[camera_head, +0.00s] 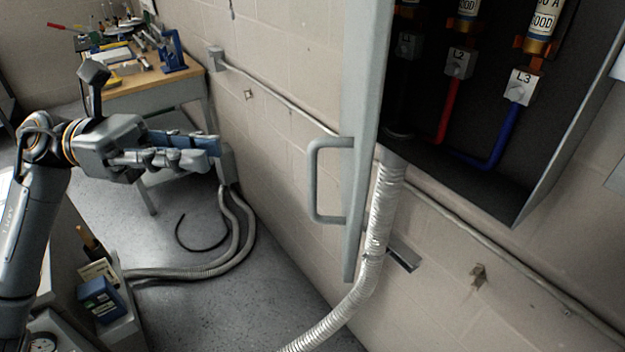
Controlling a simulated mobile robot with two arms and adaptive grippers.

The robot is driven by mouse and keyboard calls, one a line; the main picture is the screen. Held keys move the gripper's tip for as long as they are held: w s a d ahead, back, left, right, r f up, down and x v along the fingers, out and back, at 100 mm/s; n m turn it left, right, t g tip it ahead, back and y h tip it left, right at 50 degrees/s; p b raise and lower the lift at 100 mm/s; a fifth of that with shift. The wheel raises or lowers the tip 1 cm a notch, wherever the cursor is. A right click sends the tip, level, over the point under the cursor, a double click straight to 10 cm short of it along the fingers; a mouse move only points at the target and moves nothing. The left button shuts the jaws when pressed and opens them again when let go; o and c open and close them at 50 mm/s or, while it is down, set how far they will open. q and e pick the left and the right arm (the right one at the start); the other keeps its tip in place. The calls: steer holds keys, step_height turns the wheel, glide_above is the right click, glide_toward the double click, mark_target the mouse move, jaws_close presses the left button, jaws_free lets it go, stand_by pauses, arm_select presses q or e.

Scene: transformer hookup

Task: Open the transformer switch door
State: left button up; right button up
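The grey switch door (366,130) stands swung open, seen nearly edge-on, at the left side of the switch box (560,175). Its grey loop handle (313,180) sticks out to the left. Inside the box show fuses (541,28), terminals marked L1, L2 and L3, and a red and a blue cable. My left gripper (216,150) is left of the handle, apart from it, and points right. Its fingers are seen from the side and lie close together; whether a gap remains between them is unclear. Nothing shows held. My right gripper is out of view.
A ribbed metal conduit (374,225) runs down from the box, behind the door's lower edge. A workbench (150,92) with tools stands at the back left. A cart with a blue box (101,299) is at lower left. Hoses (215,262) lie on the floor.

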mark_target(313, 210)
arm_select(q)
steer(key=shift+m+y, duration=0.4)
steer(key=p+x, duration=0.2)
steer(key=x, duration=0.2)
steer(key=p+x, duration=0.2)
steer(key=x, duration=0.3)
steer(key=s+p+x, duration=0.1)
steer(key=p+x, duration=0.1)
steer(key=x, duration=0.2)
steer(key=shift+s+d, duration=0.1)
steer(key=shift+d, duration=0.35)
jaws_close()
